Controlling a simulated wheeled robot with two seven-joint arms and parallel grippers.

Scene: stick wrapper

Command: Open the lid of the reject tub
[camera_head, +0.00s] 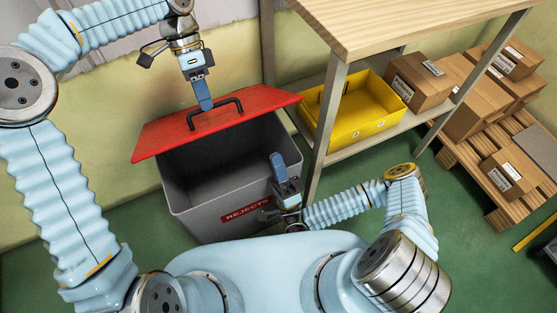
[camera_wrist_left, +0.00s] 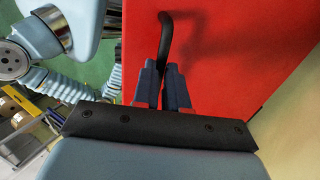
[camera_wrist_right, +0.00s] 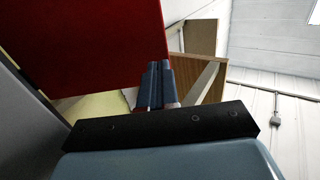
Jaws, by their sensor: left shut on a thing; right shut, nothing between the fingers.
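The reject tub (camera_head: 193,200) is a grey bin with a red "REJECTS" label, standing on the green floor in the head view. Its red lid (camera_head: 160,135) is tilted up at the back, and the dark inside of the tub shows below it. A black handle (camera_head: 238,103) is on the lid. My left gripper (camera_head: 206,107) is shut on the handle; the left wrist view shows its fingers (camera_wrist_left: 168,75) around the handle (camera_wrist_left: 165,35). My right gripper (camera_head: 278,158) is shut and empty, pointing up by the tub's front right rim. The lid also shows in the right wrist view (camera_wrist_right: 90,40).
A wooden-topped shelf unit (camera_head: 400,25) stands right of the tub, its post close to the lid. A yellow bin (camera_head: 335,126) sits on its lower shelf. Cardboard boxes (camera_head: 470,110) rest on a pallet (camera_head: 500,217) at the right. A wall is behind the tub.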

